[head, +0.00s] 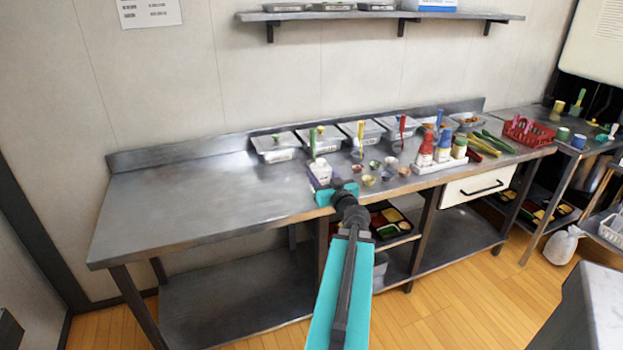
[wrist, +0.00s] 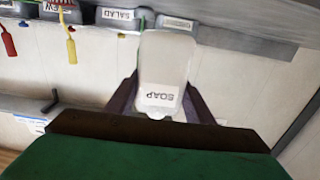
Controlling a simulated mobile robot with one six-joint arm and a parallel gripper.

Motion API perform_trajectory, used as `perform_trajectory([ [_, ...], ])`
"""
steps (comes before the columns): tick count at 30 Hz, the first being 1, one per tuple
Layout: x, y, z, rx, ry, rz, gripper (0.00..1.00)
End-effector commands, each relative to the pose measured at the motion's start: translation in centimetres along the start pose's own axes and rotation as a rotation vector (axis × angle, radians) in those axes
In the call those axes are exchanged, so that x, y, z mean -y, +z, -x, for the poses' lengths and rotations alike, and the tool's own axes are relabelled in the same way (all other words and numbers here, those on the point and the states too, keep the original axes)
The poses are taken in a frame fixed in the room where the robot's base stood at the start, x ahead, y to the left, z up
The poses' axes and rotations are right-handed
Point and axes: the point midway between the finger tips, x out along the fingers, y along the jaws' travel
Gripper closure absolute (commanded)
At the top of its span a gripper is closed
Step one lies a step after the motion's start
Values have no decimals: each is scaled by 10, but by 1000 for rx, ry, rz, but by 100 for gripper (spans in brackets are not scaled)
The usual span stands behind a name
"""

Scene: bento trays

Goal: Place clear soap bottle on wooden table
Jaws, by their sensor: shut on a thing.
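The clear soap bottle (wrist: 163,70) is whitish and translucent, with a SOAP label that appears upside down in the wrist view. My gripper (wrist: 166,100) is shut on it, one dark finger on each side. In the head view, the bottle (head: 321,171) and my gripper (head: 328,187) are at the front edge of a grey metal worktop (head: 200,194). I cannot tell whether the bottle touches the worktop. No table that is clearly wooden shows.
Lidded containers (head: 274,147) line the back of the worktop. Small bowls (head: 369,180), a white bottle caddy (head: 440,164) and a red basket (head: 528,131) stand right of my gripper. The worktop's left half is clear. A grey counter (head: 590,300) is at the lower right.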

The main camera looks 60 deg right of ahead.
Motion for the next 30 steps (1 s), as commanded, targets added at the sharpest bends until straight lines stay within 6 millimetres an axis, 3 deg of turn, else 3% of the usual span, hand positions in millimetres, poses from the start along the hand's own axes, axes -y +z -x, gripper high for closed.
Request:
perform_trajectory([
  [21, -2, 5, -72, -1, -1, -1, 74],
  [30, -1, 8, -83, 0, 1, 0, 74],
])
